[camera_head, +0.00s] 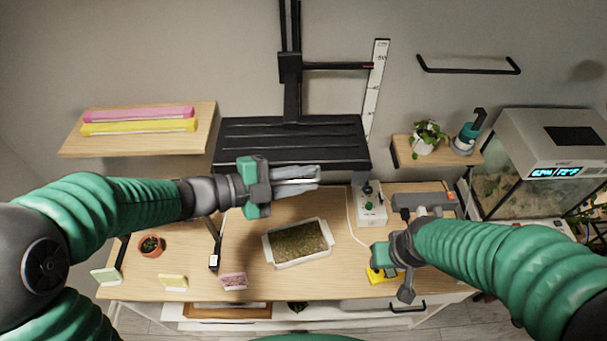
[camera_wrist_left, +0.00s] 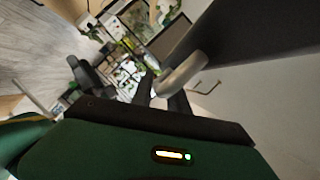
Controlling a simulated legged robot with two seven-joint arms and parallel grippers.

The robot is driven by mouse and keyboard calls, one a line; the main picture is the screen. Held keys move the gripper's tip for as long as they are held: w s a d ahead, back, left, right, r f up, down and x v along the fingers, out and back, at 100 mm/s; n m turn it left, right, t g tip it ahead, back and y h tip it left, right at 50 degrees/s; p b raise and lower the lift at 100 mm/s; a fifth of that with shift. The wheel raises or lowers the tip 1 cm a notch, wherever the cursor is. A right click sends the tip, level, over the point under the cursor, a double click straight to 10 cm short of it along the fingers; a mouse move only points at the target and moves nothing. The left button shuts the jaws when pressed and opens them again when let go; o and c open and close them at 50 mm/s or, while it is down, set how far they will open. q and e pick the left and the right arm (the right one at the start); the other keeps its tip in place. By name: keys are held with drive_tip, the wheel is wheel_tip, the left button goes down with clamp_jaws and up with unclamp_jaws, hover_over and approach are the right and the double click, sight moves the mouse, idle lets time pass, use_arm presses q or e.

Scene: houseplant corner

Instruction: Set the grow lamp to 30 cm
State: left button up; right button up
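The grow lamp (camera_head: 290,135) is a wide black panel hung on a black vertical rail at the back wall. Its carriage (camera_head: 290,67) carries a thin black pointer with a red tip reaching the white height scale (camera_head: 376,90). The tip sits a little below the upper mark, which looks like 50; the exact reading is too small to tell. My left gripper (camera_head: 318,178) is just in front of and below the lamp's front edge, fingers pointing right. My right gripper (camera_head: 385,262) is low over the table's right side, fingers mostly hidden.
A soil tray (camera_head: 298,243) stands mid-table. A white switch box (camera_head: 370,205) with a cable is right of it, and a yellow object (camera_head: 382,275) lies by my right gripper. A potted plant (camera_head: 151,246) is at left. A terrarium (camera_head: 540,160) stands at right.

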use_arm(q)
drive_tip(key=shift+s+a, duration=0.15)
drive_tip(key=shift+w+a, duration=0.25)
drive_tip(key=shift+a, duration=0.5)
clamp_jaws()
drive_tip(key=shift+s+d, duration=0.15)
drive_tip(key=shift+d, duration=0.1)
